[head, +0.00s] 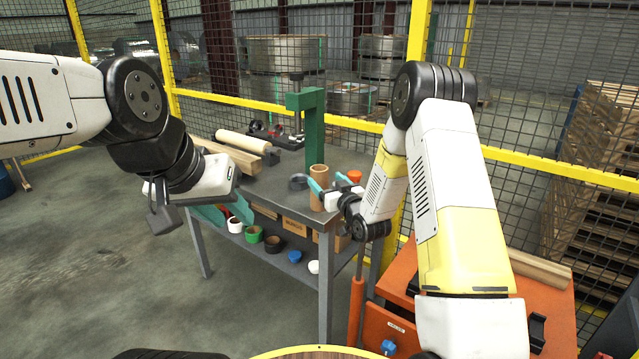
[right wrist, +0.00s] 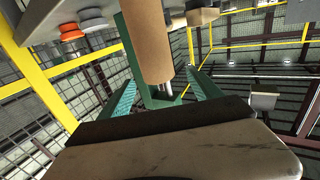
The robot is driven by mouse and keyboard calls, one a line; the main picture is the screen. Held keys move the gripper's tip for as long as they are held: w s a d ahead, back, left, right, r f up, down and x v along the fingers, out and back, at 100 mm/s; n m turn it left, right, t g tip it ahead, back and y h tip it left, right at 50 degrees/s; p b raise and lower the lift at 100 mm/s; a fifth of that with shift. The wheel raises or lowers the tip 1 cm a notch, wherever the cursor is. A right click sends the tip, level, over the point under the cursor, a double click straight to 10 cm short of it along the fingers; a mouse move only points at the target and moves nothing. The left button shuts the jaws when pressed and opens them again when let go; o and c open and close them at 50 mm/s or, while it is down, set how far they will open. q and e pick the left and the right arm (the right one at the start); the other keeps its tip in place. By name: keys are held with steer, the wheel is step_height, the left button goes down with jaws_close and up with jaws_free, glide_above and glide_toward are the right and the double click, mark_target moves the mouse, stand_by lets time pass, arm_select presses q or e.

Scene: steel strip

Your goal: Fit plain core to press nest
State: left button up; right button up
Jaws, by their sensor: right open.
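A plain brown cardboard core (head: 319,174) stands upright near the front right corner of the workbench. My right gripper (head: 330,184) is open at the core, with one teal finger overlapping its side. In the right wrist view the core (right wrist: 148,38) hangs between the two spread fingers (right wrist: 163,88) of an inverted picture; I cannot tell whether they touch it. A green press (head: 313,125) stands behind the core. A dark ring-shaped piece (head: 298,181), perhaps the nest, lies left of the core. My left gripper (head: 212,212) hangs by the bench's left edge, its jaw opening unclear.
A pale roll (head: 243,142) and wooden blocks lie at the bench's back left. An orange cup (head: 355,176) stands right of the core. The lower shelf (head: 290,262) holds several coloured rolls. An orange cabinet (head: 390,325) stands at front right. Yellow-framed mesh fencing runs behind.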

mark_target(316, 168)
steer(key=x, duration=0.7)
steer(key=shift+w+d+r, duration=0.15)
steer(key=shift+w+d, duration=0.05)
steer(key=shift+c, duration=0.2)
jaws_close()
